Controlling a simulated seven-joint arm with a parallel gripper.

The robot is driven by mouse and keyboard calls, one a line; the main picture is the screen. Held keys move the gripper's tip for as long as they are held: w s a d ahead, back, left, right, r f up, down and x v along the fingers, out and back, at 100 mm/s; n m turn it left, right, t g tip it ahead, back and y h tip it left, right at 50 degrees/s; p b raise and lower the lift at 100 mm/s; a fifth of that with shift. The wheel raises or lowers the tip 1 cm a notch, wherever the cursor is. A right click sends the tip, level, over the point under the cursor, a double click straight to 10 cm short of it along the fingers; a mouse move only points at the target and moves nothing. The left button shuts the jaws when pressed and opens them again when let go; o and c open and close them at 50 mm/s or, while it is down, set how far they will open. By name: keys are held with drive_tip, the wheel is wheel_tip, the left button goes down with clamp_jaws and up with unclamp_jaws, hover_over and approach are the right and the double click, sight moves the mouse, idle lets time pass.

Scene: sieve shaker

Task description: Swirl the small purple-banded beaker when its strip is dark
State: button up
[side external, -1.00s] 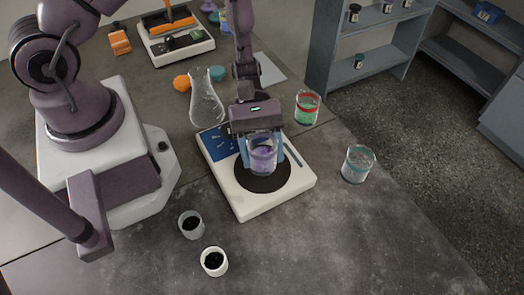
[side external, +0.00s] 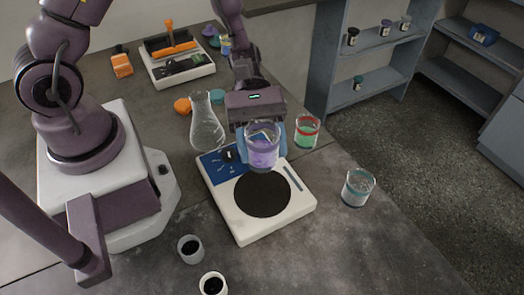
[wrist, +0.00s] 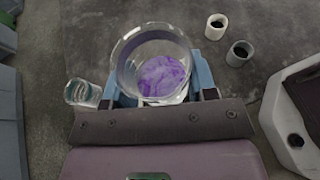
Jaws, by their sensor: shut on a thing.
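The small purple-banded beaker (side external: 263,152) is clear glass with purple contents. My gripper (side external: 262,140) is shut on it, with blue fingers on either side, and holds it above the back of the white shaker (side external: 243,228). The shaker's round black pad (side external: 264,194) is bare. A narrow strip (side external: 293,178) on the shaker's right side looks dark. In the wrist view the beaker (wrist: 125,75) is seen from above between the fingers, with purple (wrist: 162,76) across its floor.
A red-banded beaker with green contents (side external: 306,133) stands close right of my gripper. A teal-banded beaker (side external: 358,188) stands near the table's right edge. A flask (side external: 206,128) is at left. Two small cups of black material (side external: 190,249) stand in front. The front right table is clear.

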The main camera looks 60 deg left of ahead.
drive_tip(key=shift+r, duration=3.05)
drive_tip(key=shift+s, duration=0.15)
